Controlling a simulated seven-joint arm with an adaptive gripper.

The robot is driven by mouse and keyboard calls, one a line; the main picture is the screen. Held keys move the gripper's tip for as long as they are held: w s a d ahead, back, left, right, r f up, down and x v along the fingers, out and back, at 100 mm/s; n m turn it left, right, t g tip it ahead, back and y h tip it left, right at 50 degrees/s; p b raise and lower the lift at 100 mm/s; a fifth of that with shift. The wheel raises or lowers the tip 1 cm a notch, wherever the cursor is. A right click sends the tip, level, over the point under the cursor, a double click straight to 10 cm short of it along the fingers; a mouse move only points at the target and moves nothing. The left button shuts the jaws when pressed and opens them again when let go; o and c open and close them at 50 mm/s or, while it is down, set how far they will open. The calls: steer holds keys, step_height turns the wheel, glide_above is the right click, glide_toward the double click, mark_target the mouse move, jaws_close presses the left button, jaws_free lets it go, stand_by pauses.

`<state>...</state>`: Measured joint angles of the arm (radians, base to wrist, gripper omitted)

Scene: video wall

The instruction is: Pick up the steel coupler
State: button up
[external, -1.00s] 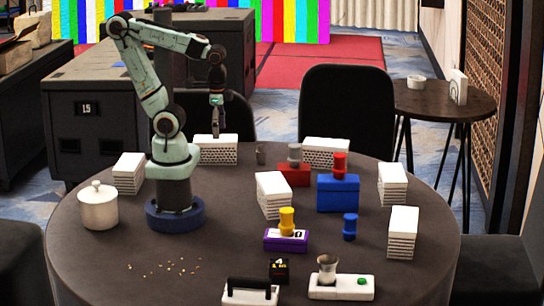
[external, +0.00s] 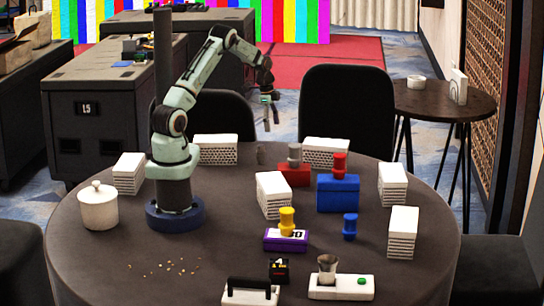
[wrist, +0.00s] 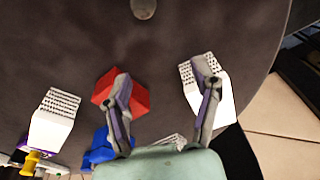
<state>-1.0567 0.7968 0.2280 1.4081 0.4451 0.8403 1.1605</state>
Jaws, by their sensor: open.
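A small dark grey cylinder (external: 261,153) stands alone near the table's far edge. It also shows in the wrist view (wrist: 143,8), at the top edge. My gripper (external: 271,118) is open and empty, raised above the far edge. In the wrist view its fingers (wrist: 164,80) are spread.
White stacks (external: 325,152) (external: 274,196) flank the red block. A blue box (external: 338,196) with a red piece, a purple box (external: 286,243) with a yellow piece and a blue piece (external: 350,226) stand nearer. A white canister (external: 98,207) is at left.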

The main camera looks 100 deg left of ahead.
steer(key=n, duration=0.1)
glide_above(261, 148)
steer(key=a, duration=0.2)
steer(key=f, duration=0.1)
steer(key=s+f, duration=0.1)
steer(key=shift+d+f, duration=0.25)
steer(key=shift+f, duration=0.1)
steer(key=f, duration=0.6)
steer(key=shift+w+d+f, duration=0.1)
steer(key=shift+w+f, duration=0.05)
steer(key=shift+w, duration=0.25)
jaws_close()
